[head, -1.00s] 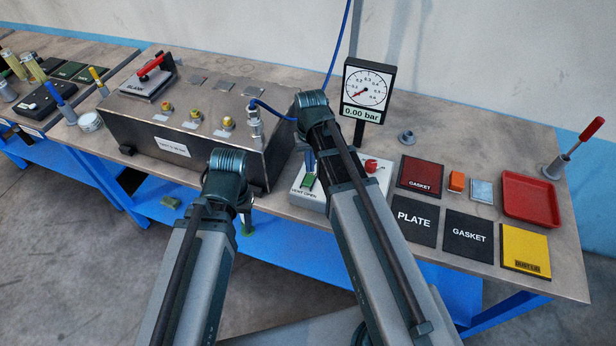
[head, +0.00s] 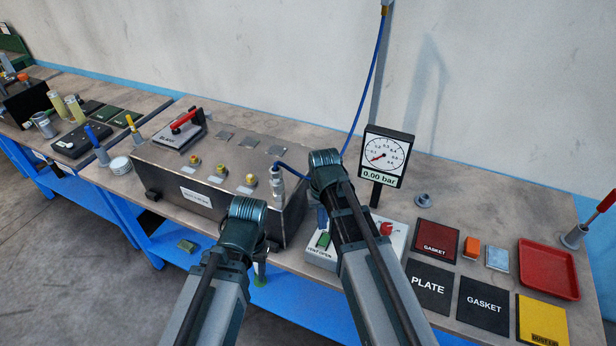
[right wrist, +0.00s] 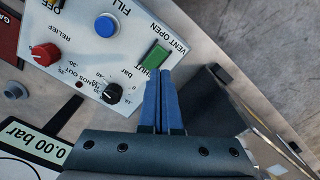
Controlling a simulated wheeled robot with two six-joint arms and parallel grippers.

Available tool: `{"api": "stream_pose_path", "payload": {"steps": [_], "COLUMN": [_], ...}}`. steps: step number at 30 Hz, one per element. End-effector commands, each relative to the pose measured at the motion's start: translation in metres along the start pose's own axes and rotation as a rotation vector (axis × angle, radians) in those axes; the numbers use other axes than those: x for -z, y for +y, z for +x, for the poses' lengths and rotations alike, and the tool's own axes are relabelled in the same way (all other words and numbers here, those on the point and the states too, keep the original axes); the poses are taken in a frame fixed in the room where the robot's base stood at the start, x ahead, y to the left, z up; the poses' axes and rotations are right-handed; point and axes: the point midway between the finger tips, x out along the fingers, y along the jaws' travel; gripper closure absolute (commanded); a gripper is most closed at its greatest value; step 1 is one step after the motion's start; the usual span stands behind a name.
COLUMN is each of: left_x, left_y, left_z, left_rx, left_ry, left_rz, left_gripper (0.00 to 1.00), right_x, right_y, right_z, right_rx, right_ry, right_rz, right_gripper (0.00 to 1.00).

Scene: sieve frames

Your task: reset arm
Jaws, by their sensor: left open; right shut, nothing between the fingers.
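My right gripper (right wrist: 164,72) is shut and empty, its blue fingers together beside the green vent switch (right wrist: 156,57) in the right wrist view. I cannot tell whether the tips touch it. In the head view the right fingers (head: 322,216) show partly behind my right arm, over the control panel (head: 398,240). My left gripper (head: 259,275) is mostly hidden behind its wrist.
The gauge (head: 387,157) reads 0.00 bar behind the panel. A blue hose (head: 370,95) hangs near it. To the right are a red tray (head: 548,268), a plate mat (head: 428,287), a gasket mat (head: 483,304) and a yellow mat (head: 542,322). A lidded fixture with a red handle (head: 183,122) sits on the box.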

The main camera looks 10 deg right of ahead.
Motion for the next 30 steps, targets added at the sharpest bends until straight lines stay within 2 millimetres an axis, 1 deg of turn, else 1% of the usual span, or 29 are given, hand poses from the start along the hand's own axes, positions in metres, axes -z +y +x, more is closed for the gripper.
{"api": "stream_pose_path", "payload": {"steps": [1,3,6,9,11,13,15,30], "left_x": [0.000,0.001,0.001,0.001,0.001,0.001,0.001,0.001], "left_y": [0.001,0.001,0.002,0.002,0.002,0.002,0.002,0.002], "left_z": [0.006,0.012,0.017,0.021,0.022,0.023,0.023,0.022], "left_rx": [0.000,0.000,0.000,0.000,0.000,0.000,0.000,0.000], "left_ry": [0.000,0.000,0.000,0.000,0.000,0.000,0.000,0.000], "left_rz": [0.000,0.000,-0.001,-0.001,-0.001,-0.001,-0.001,-0.001], "left_gripper": [0.50,0.50,0.50,0.50,0.50,0.50,0.50,0.50], "right_x": [-0.024,-0.051,-0.086,-0.111,-0.121,-0.127,-0.129,-0.128], "right_y": [-0.017,-0.037,-0.060,-0.074,-0.079,-0.083,-0.084,-0.084], "right_z": [0.006,0.011,0.017,0.020,0.021,0.022,0.021,0.021], "right_rx": [-0.010,-0.029,-0.055,-0.075,-0.084,-0.091,-0.094,-0.093], "right_ry": [-0.005,-0.012,-0.022,-0.027,-0.029,-0.031,-0.032,-0.032], "right_rz": [-0.051,-0.125,-0.219,-0.292,-0.321,-0.342,-0.351,-0.349], "right_gripper": [1.00,1.00,1.00,1.00,1.00,1.00,1.00,1.00]}}
